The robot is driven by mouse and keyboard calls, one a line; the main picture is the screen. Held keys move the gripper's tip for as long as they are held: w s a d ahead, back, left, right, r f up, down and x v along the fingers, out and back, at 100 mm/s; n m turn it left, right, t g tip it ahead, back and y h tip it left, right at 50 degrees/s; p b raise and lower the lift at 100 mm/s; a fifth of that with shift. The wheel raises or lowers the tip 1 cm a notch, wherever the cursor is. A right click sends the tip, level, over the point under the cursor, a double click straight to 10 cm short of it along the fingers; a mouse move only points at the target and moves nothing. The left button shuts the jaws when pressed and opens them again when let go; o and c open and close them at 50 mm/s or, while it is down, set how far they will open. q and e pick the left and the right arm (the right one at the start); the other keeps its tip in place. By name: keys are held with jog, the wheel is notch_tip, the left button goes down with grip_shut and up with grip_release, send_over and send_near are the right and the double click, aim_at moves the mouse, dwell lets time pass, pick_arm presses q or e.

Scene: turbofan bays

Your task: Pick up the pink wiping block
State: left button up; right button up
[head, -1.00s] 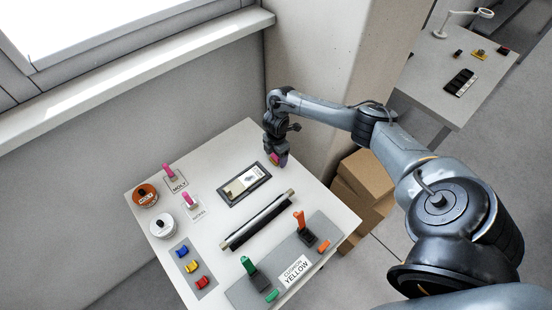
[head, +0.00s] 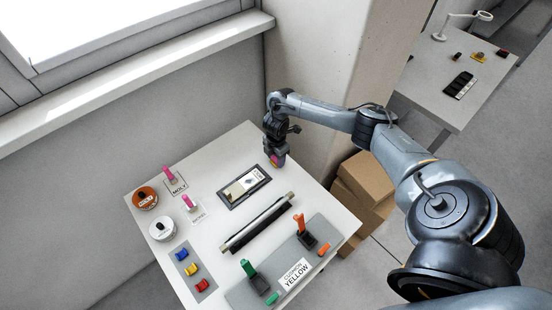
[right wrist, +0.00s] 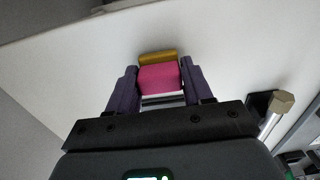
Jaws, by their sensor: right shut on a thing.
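The pink wiping block (right wrist: 160,77) sits between the two fingers of my right gripper (right wrist: 157,85) in the right wrist view. A yellow-brown strip runs along its far edge. My right gripper is shut on it, with a finger against each side. In the head view my right gripper (head: 277,161) points down at the far right part of the white table, and a little of the pink block (head: 274,161) shows at its tips. I cannot tell whether the block touches the table. My left gripper is not in view.
Left of the gripper lies a dark-framed tray (head: 261,190) with a pale item. A dark bar (head: 257,224) lies in front. A grey mat (head: 240,292) holds green and orange tools. Labelled tins (head: 146,197) stand at left. Cardboard boxes (head: 365,185) stand beside the table.

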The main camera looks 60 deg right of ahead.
jog(key=r, duration=0.4)
jog(key=shift+s+d+r, duration=0.1)
jog(key=shift+s, duration=0.25)
jog(key=s+r+p, duration=0.1)
jog(key=s+r, duration=0.5)
jog(key=s, duration=0.5)
jog(key=shift+d+r, duration=0.2)
jog(key=shift+d, duration=0.2)
